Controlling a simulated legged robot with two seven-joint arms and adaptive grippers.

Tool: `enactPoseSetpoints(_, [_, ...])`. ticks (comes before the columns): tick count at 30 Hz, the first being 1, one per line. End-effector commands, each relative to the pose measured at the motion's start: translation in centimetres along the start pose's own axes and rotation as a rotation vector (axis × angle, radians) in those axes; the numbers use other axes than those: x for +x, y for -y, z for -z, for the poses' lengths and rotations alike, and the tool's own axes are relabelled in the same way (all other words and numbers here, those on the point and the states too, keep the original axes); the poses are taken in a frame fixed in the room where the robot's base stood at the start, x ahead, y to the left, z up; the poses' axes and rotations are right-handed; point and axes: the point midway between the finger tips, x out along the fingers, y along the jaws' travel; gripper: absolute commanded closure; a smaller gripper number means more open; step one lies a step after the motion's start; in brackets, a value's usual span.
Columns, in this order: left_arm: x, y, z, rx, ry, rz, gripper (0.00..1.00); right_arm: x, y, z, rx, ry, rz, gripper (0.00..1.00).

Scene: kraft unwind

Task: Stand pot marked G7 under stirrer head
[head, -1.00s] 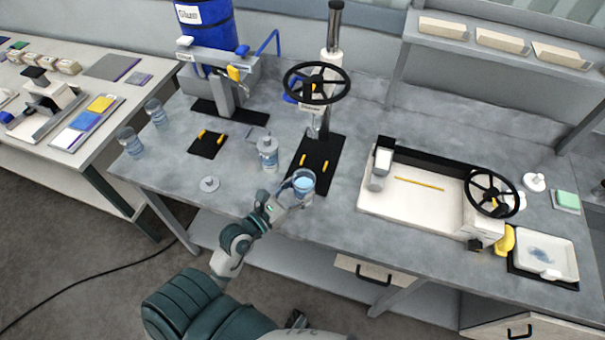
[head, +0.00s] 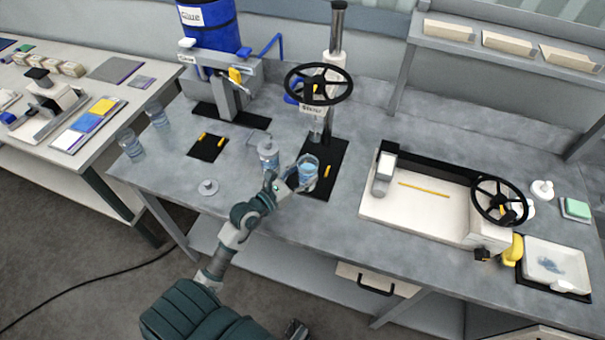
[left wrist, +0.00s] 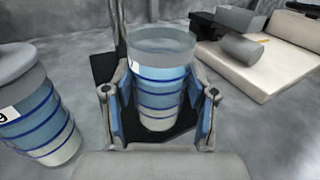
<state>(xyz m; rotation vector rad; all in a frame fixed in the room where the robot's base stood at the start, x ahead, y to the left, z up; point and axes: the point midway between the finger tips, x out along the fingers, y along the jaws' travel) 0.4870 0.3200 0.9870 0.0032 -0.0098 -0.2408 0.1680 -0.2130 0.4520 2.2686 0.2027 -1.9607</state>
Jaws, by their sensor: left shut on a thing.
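My left gripper (head: 291,178) is shut on a clear pot with blue bands (head: 308,168), which stands upright between the fingers. The pot also shows in the left wrist view (left wrist: 160,75), its open top clear and its marking not visible. In the head view it appears over the front part of the black base pad (head: 326,182) of the stirrer; I cannot tell whether it touches the pad. The stirrer head (head: 313,110) is on a column with a black handwheel (head: 319,84), behind the pot.
A lidded banded pot (head: 268,155) stands close left of the gripper, also in the left wrist view (left wrist: 35,110). Two more pots (head: 131,145) stand at the bench's left end. A loose lid (head: 208,187) lies near the front edge. A cream machine (head: 420,205) stands right.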

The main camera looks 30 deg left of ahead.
Motion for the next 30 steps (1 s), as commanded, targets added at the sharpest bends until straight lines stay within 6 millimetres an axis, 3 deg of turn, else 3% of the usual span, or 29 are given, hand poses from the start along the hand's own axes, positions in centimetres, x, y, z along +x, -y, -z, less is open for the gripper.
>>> enactPoseSetpoints(6, [0.0,-0.1,0.3,-0.003,-0.001,0.000,0.87,-0.1,-0.1,0.2,-0.001,-0.002,-0.005,0.60])
enactPoseSetpoints(7, [-0.1,-0.1,0.3,-0.003,-0.002,0.000,0.36,-0.2,0.0,0.3,-0.001,-0.003,-0.005,0.60])
enactPoseSetpoints(9, [-0.1,-0.2,0.3,-0.003,-0.001,0.000,0.18,-0.2,0.0,0.3,-0.001,-0.002,-0.005,0.60])
enactPoseSetpoints(21, [-0.1,-0.2,0.0,-0.003,0.000,0.000,0.18,-0.2,0.0,0.2,-0.001,-0.003,-0.005,0.60])
enactPoseSetpoints(26, [-2.7,0.0,0.2,-0.001,-0.003,0.000,0.18,0.2,0.1,-0.2,0.000,0.011,-0.004,0.60])
enactPoseSetpoints(30, [-6.1,0.0,0.4,-0.002,-0.006,0.001,0.18,-1.2,0.1,1.6,0.001,-0.012,-0.001,0.60])
